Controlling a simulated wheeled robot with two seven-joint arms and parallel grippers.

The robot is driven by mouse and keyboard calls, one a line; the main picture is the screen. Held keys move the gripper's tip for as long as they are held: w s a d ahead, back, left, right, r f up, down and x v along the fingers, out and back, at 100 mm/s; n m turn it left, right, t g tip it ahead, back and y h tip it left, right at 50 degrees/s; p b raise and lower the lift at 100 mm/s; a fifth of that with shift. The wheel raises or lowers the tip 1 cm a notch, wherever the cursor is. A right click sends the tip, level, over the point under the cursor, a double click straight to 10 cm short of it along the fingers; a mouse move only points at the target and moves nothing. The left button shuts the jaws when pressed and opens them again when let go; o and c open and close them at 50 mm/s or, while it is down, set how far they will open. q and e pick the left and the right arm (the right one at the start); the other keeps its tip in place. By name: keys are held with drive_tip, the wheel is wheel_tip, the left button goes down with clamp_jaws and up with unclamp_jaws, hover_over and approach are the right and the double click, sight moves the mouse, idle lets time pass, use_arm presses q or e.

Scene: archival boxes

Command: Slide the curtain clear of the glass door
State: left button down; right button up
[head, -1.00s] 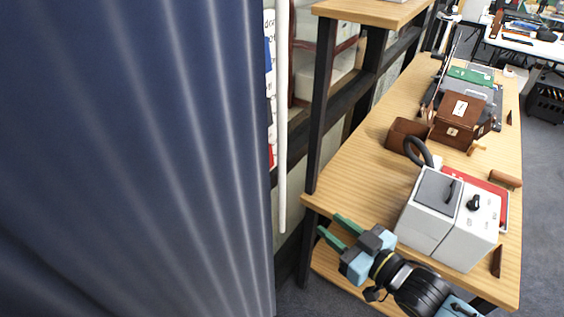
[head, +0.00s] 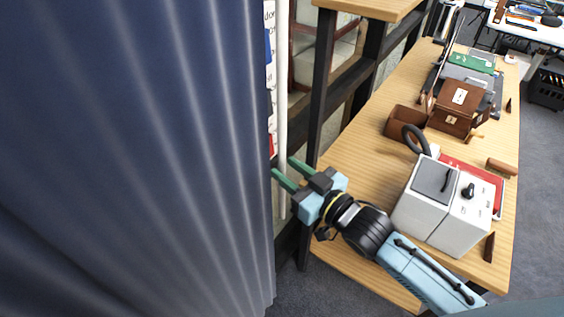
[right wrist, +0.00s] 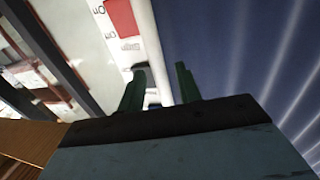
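The dark blue pleated curtain (head: 130,150) fills the left of the head view and also the right of the right wrist view (right wrist: 235,50). A thin white rod (head: 282,110) hangs upright along its right edge. My right gripper (head: 283,166) is open beside the rod's lower part, its green fingers pointing at it. In the right wrist view the rod (right wrist: 168,45) runs down between the two open fingers (right wrist: 160,85), not clasped. The glass door is mostly hidden; only a narrow strip with printed sheets (head: 269,80) shows at the curtain's edge. My left gripper is not in view.
A wooden table (head: 365,160) stands right of the curtain, bearing a grey-white device (head: 445,205), a brown box (head: 455,108) and other items. A dark-framed shelf (head: 320,100) stands close right of the rod. Grey floor (head: 535,170) is clear at far right.

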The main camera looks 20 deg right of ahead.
drive_tip(key=shift+x, duration=1.25)
drive_tip(key=shift+c, duration=0.4)
clamp_jaws()
